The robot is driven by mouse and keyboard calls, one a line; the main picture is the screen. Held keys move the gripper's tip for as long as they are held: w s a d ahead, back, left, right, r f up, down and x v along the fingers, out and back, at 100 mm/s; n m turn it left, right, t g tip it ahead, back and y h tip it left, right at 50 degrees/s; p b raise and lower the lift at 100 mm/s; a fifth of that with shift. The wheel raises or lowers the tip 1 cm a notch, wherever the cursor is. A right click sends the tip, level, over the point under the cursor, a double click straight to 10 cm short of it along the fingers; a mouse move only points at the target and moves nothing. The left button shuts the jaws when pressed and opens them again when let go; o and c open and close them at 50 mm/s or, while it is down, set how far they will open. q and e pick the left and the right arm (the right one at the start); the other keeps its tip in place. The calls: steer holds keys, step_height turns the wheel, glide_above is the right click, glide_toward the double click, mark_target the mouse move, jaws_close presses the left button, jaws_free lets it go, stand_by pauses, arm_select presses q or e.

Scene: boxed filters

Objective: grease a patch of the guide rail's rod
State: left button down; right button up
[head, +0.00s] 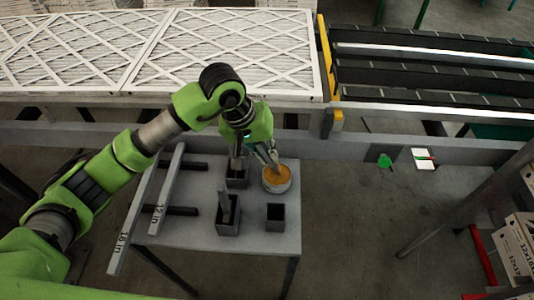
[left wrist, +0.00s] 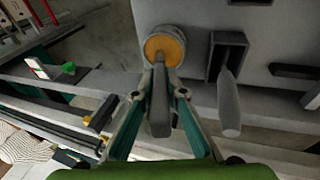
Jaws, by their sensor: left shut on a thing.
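My left gripper (head: 268,157) is over the small grey table, directly above a round pot of orange-yellow grease (head: 277,180). In the left wrist view my left gripper (left wrist: 158,95) is shut on a grey handled tool (left wrist: 161,118). The tool points at the pot (left wrist: 165,47), and its far end appears at the grease. I cannot tell how deep it reaches. Long pale rods (head: 432,54) run along the dark conveyor at the upper right, apart from the gripper; I cannot tell which is the guide rail's rod. My right gripper is not in view.
Square dark holders stand on the table (head: 262,244); one (head: 228,228) has a grey handle in it, another (head: 276,218) looks empty. Two marked bars (head: 145,212) lie at the left. Framed filters (head: 220,50) lie behind. Boxes (head: 518,245) stand far right.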

arm_select(q)
steer(key=shift+s+f+b, duration=0.1)
steer(key=shift+f+b, duration=0.05)
steer(key=shift+b, duration=0.2)
stand_by(0.8)
stand_by(0.6)
steer(key=shift+r+p, duration=0.35)
steer(key=shift+r, duration=1)
steer(key=shift+r+p, duration=0.5)
steer(key=shift+r, duration=1.7)
